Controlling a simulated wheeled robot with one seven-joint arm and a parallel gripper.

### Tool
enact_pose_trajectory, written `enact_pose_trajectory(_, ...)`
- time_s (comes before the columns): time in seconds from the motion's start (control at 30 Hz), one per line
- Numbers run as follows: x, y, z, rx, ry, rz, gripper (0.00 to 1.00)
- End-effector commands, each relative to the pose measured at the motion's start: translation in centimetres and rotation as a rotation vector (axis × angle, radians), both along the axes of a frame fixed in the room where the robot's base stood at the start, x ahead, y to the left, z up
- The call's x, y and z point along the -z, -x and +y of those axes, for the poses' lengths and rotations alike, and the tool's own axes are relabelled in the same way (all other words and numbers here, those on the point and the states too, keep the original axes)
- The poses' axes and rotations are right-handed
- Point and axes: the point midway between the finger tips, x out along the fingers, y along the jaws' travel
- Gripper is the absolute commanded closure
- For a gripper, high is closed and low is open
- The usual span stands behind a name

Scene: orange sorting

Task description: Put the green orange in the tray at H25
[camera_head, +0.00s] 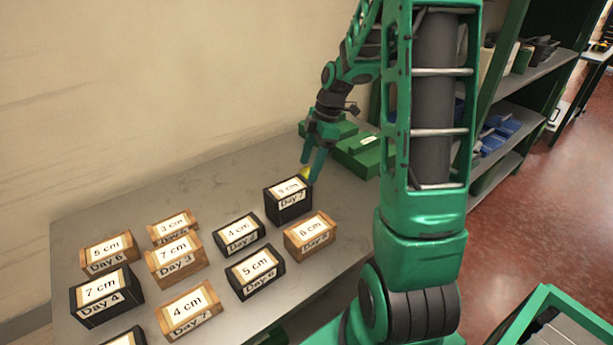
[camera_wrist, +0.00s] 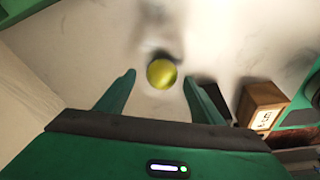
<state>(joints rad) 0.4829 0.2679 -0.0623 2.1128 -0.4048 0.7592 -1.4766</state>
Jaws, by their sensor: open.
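The green orange, a small yellow-green ball (camera_wrist: 162,73), shows in the wrist view near the fingertips, in the gap between the two fingers. In the head view a bit of it (camera_head: 306,173) shows beside the fingers, just behind a tall black box. My gripper (camera_head: 311,172) is open and points down over the table's far part; in the wrist view its fingers (camera_wrist: 160,77) stand apart on either side of the ball.
The black box (camera_head: 288,201) stands close in front of my gripper. Several black and wooden boxes with day and cm labels stand on the grey table (camera_head: 215,184). Green containers (camera_head: 359,158) lie behind the gripper. A shelf (camera_head: 520,85) stands at the right.

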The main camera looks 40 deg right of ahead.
Motion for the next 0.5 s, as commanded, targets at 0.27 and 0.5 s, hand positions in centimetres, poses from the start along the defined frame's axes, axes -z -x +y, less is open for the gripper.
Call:
enact_pose_trajectory(0.27,3.0,-0.2,0.9,0.001,0.000,0.001,0.39)
enact_pose_trajectory(0.5,3.1,-0.2,1.0,0.001,0.000,0.000,0.39)
